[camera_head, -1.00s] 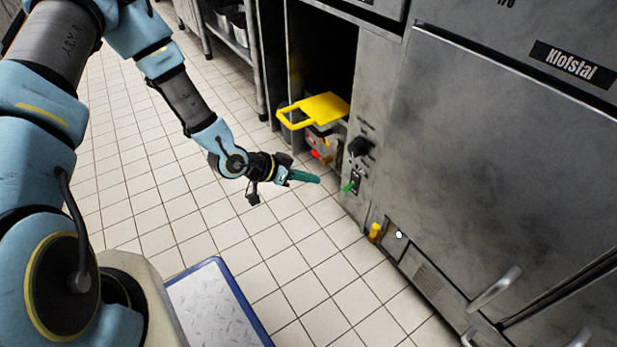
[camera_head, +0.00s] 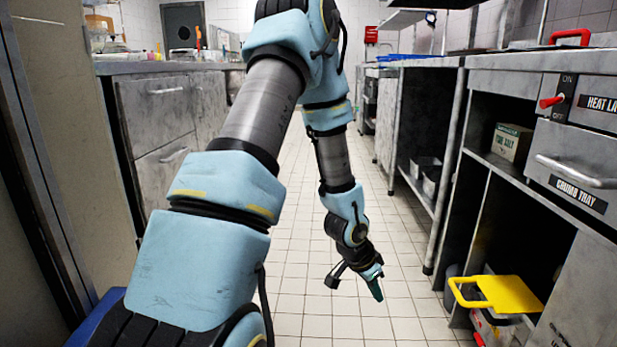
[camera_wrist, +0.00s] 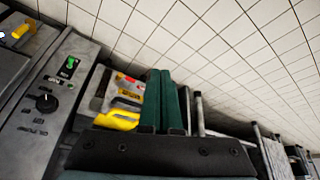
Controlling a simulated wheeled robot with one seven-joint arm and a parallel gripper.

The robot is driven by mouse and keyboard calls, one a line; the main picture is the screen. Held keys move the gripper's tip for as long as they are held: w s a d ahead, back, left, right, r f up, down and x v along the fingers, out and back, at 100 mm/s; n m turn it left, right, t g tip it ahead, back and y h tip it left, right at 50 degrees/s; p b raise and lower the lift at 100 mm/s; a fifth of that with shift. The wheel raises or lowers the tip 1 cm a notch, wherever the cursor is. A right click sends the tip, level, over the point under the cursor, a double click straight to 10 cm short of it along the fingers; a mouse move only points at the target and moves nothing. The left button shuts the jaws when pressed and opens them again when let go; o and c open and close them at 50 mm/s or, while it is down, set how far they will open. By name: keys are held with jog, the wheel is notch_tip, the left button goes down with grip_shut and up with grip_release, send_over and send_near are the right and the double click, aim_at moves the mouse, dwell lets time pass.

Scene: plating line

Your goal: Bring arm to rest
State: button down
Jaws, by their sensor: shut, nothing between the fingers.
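My arm stretches forward over the aisle in the head view. My gripper (camera_head: 376,288) hangs at its end above the white tiled floor, pointing down. Its green fingers are shut with nothing between them. In the wrist view the two green fingers (camera_wrist: 163,102) lie side by side, closed. The gripper is apart from the yellow-handled item (camera_head: 505,294) in the lower cabinet on the right.
A steel counter with open shelves (camera_head: 421,150) runs along the right, and drawers (camera_head: 168,120) line the left. A salt box (camera_head: 511,143) stands on a right shelf. A control panel with a black knob (camera_wrist: 46,103) shows in the wrist view. The tiled aisle between is clear.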

jog(key=w+a+r+n+y+p, duration=0.1)
jog(key=a+r+n+y, duration=0.3)
jog(key=a+r, duration=0.75)
jog(key=s+a+r+n+p, duration=0.2)
jog(key=s+a+r+n, duration=0.65)
jog(key=a, duration=0.35)
notch_tip(320, 180, up, 38)
jog(key=w+m+p, duration=0.1)
jog(key=p, duration=3.6)
jog(key=shift+d, duration=0.25)
jog(key=shift+w+f, duration=0.1)
jog(key=shift+f, duration=0.05)
